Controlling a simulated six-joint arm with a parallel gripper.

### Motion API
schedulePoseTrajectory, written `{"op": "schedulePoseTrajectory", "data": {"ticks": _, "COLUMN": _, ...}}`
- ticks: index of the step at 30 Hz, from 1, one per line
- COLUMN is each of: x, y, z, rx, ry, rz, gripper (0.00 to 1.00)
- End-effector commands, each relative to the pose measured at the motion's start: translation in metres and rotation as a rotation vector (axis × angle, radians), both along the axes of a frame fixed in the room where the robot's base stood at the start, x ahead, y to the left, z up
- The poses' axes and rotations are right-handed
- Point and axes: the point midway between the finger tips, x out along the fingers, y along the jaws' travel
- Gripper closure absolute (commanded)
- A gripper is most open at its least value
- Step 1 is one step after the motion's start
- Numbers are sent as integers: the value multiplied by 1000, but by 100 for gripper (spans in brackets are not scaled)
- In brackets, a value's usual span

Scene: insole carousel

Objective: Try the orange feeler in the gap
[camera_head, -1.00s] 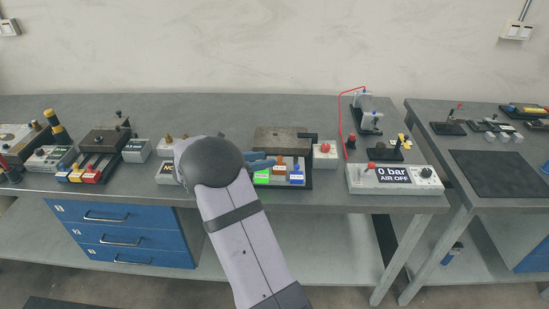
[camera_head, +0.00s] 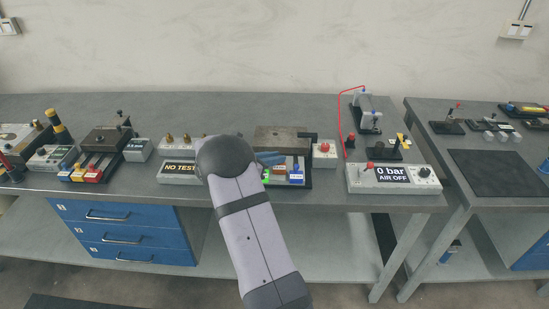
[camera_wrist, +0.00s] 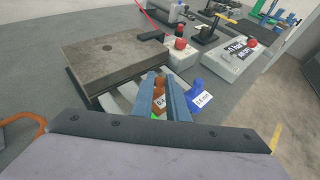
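The orange feeler (camera_head: 280,170) stands in the rack at the front of the steel block (camera_head: 283,139), between a green feeler (camera_head: 266,175) and a blue feeler (camera_head: 296,171). In the wrist view the orange feeler (camera_wrist: 159,84) shows between the two fingers of my gripper (camera_wrist: 164,85). The fingers are apart, with no clear contact on it. In the head view my gripper (camera_head: 268,158) is just above the rack, partly behind my arm. The blue feeler (camera_wrist: 196,97) with its label is right of the fingers. I cannot make out the gap itself.
A grey box with a red button (camera_head: 325,154) stands right of the block. A panel reading 0 bar (camera_head: 394,179) is further right. A NO TEST display (camera_head: 180,172) is to the left. The bench behind the block is clear.

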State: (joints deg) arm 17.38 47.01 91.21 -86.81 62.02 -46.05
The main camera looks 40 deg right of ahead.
Motion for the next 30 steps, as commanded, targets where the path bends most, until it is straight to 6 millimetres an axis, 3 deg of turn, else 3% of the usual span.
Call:
{"op": "schedulePoseTrajectory", "data": {"ticks": 6, "x": -3, "y": 4, "z": 0, "rx": 1, "ry": 1, "rz": 1, "gripper": 100}}
{"op": "schedulePoseTrajectory", "data": {"ticks": 16, "x": -29, "y": 30, "z": 0, "rx": 1, "ry": 0, "rz": 1, "gripper": 100}}
{"op": "schedulePoseTrajectory", "data": {"ticks": 26, "x": -33, "y": 32, "z": -1, "rx": 2, "ry": 3, "rz": -3, "gripper": 100}}
{"op": "schedulePoseTrajectory", "data": {"ticks": 27, "x": -33, "y": 32, "z": -1, "rx": 2, "ry": 3, "rz": -3, "gripper": 81}}
{"op": "schedulePoseTrajectory", "data": {"ticks": 29, "x": -33, "y": 32, "z": -1, "rx": 2, "ry": 3, "rz": -3, "gripper": 70}}
{"op": "schedulePoseTrajectory", "data": {"ticks": 30, "x": -32, "y": 32, "z": -1, "rx": 2, "ry": 3, "rz": -2, "gripper": 70}}
